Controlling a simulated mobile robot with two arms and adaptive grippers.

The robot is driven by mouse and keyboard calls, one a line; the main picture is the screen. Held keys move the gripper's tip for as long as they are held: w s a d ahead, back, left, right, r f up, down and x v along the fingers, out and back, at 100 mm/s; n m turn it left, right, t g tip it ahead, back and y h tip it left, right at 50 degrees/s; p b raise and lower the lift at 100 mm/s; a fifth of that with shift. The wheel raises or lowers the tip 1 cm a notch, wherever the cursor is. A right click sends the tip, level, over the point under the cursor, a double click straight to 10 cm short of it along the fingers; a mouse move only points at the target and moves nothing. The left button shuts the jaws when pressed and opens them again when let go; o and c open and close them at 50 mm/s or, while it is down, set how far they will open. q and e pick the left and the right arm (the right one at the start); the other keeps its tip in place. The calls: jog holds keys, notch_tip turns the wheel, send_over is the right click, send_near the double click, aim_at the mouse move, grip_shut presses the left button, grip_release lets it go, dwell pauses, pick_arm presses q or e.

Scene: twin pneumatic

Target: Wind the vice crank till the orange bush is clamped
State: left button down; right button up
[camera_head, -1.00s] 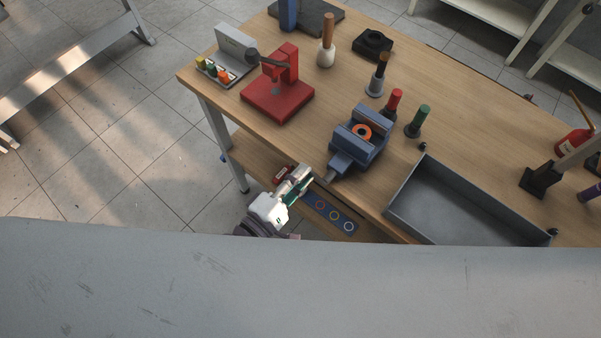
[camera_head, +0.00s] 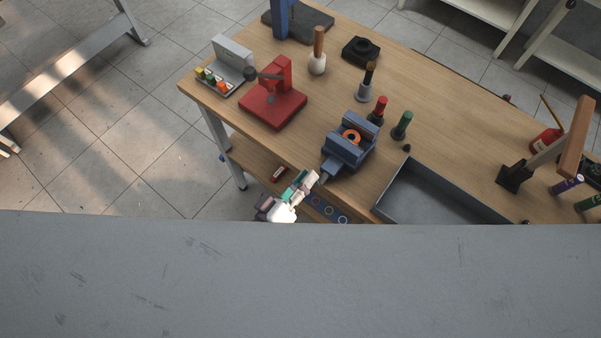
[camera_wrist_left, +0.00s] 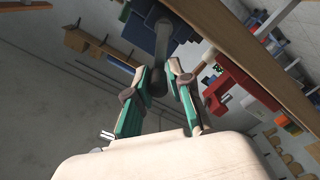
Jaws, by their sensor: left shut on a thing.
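The blue vice (camera_head: 338,158) stands at the front edge of the wooden bench. The orange bush (camera_head: 351,137) sits upright between its jaws, its round hole facing up; I cannot tell whether both jaws touch it. My left gripper (camera_head: 308,182) is just off the bench's front edge, at the vice's front end. In the left wrist view my left gripper (camera_wrist_left: 160,82) has its green-padded fingers around the dark end of the grey crank (camera_wrist_left: 162,45), shut on it. The crank is mostly hidden by the fingers in the head view. My right gripper is not in view.
A red press (camera_head: 273,100) stands left of the vice. A grey tray (camera_head: 440,192) lies close on its right. Red (camera_head: 377,111) and green (camera_head: 402,126) handled tools stand behind it. A lower shelf (camera_head: 252,158) runs under the bench near my left gripper.

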pick_arm(q)
jog(key=d+m+p, duration=0.1)
jog(key=m, duration=0.1)
jog(key=s+d+m, duration=0.1)
jog(key=m, duration=0.2)
jog(key=s+m+p, duration=0.1)
jog(key=m, duration=0.2)
jog(key=shift+d+r+p, duration=0.15)
jog(key=shift+d+p, duration=0.2)
jog(key=shift+d, duration=0.05)
jog(key=shift+s+m, duration=0.1)
jog(key=shift+m, duration=0.2)
jog(key=c, duration=1.2)
grip_release()
jog(key=shift+o, duration=0.4)
jog(key=shift+d, duration=0.1)
jog(key=v, duration=1.2)
